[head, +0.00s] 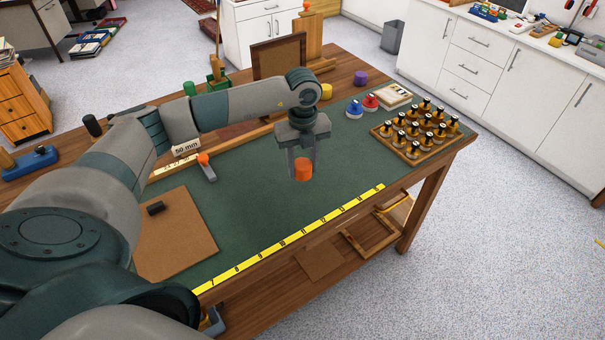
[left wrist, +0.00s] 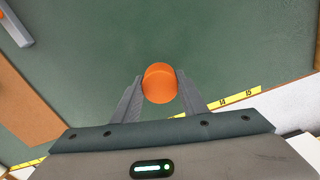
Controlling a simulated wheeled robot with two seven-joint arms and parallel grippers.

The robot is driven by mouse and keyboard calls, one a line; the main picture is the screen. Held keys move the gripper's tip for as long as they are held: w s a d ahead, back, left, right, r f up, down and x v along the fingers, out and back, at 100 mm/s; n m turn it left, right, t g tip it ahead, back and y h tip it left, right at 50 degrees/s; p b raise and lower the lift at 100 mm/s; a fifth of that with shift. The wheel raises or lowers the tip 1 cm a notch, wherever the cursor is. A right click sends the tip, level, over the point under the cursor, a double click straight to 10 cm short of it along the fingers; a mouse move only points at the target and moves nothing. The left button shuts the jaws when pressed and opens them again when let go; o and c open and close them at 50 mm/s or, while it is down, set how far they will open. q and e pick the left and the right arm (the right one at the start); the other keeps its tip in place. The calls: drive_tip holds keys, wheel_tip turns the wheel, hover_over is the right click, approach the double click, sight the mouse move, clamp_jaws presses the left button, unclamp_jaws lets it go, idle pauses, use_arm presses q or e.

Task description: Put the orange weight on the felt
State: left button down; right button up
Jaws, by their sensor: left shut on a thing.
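The orange weight (head: 303,169) is a short cylinder. My left gripper (head: 302,165) points down and is shut on it, over the green felt (head: 250,195) of the workbench. In the left wrist view the orange weight (left wrist: 160,84) sits between the two fingertips (left wrist: 159,88), with green felt (left wrist: 90,45) all round it. I cannot tell for sure whether its base touches the felt or hangs a little above it. My right gripper is not in view.
A tray of dark-topped bottles (head: 415,130), red (head: 370,103) and blue (head: 354,108) items stand at the right end. A brown board (head: 178,235) lies at the left. A yellow ruler strip (head: 290,238) runs along the front edge. Felt around the gripper is clear.

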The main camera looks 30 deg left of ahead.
sight(302, 176)
use_arm(q)
drive_tip(key=shift+f+p, duration=0.5)
drive_tip(key=shift+f, duration=0.05)
drive_tip(key=shift+f+p, duration=0.45)
drive_tip(key=shift+f, duration=0.95)
drive_tip(key=shift+f, duration=0.15)
drive_tip(key=c, duration=1.1)
unclamp_jaws()
